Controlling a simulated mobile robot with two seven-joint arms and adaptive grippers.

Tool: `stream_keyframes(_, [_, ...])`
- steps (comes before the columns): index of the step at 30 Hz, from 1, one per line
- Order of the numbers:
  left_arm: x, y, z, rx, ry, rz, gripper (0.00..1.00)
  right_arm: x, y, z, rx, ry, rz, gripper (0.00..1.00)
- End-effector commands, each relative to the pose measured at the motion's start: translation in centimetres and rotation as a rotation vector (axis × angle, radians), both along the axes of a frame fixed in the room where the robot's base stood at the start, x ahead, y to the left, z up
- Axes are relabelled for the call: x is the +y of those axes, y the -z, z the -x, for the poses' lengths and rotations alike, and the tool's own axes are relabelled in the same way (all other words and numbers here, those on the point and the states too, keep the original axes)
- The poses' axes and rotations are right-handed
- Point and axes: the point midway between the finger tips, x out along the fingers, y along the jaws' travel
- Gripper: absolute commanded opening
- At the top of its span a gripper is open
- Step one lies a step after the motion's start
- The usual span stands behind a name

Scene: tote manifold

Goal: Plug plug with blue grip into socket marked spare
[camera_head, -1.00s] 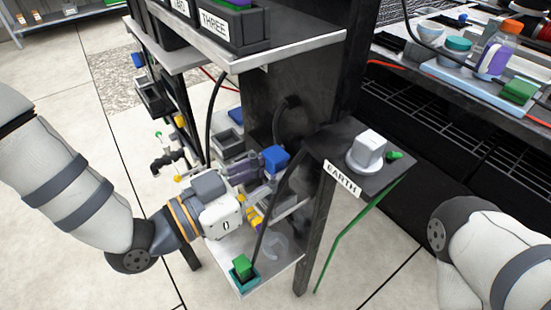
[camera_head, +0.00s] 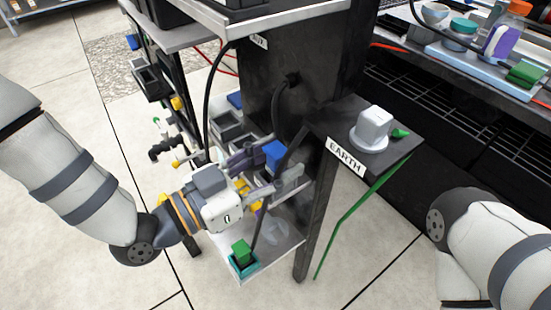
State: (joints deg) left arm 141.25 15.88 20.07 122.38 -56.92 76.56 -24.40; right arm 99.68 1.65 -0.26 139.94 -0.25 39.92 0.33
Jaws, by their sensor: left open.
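The blue grip (camera_head: 274,152) of a plug shows beside the dark panel, above the lower shelf (camera_head: 285,238). My left gripper (camera_head: 287,164) reaches in from the left and is open. Its fingers lie on either side of the blue grip in the picture; I cannot tell whether they touch it. Grey square sockets (camera_head: 224,125) stand behind the gripper. No marking reading spare can be read. My right gripper is out of view; only its arm shows at the right.
A green-gripped plug (camera_head: 241,249) sits in a teal socket at the shelf's front corner. A side shelf marked EARTH (camera_head: 345,157) holds a grey knob (camera_head: 371,128). Black cables (camera_head: 211,90) hang near the gripper. The floor in front is clear.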

Motion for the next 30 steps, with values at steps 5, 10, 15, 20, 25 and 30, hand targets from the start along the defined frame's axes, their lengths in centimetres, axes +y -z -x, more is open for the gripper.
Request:
stream_keyframes(5, [2.1, 0.1, 1.4, 0.002, -0.003, -0.001, 0.44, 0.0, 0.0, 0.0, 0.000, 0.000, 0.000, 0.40])
stream_keyframes(10, [5.9, 0.0, 4.2, 0.001, -0.005, 0.000, 0.44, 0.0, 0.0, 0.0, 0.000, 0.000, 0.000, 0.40])
stream_keyframes(15, [8.7, 0.0, 6.3, 0.001, -0.003, -0.001, 0.44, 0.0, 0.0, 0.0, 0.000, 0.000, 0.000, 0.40])
stream_keyframes(20, [9.6, 0.0, 7.1, -0.001, -0.001, 0.001, 0.44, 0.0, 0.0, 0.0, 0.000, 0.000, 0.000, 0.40])
stream_keyframes(25, [9.7, 0.0, 7.1, -0.001, 0.000, 0.001, 0.44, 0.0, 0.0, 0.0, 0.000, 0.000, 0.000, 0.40])
stream_keyframes(30, [9.7, 0.0, 7.1, -0.001, 0.000, 0.001, 0.44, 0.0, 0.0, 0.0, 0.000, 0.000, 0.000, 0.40])
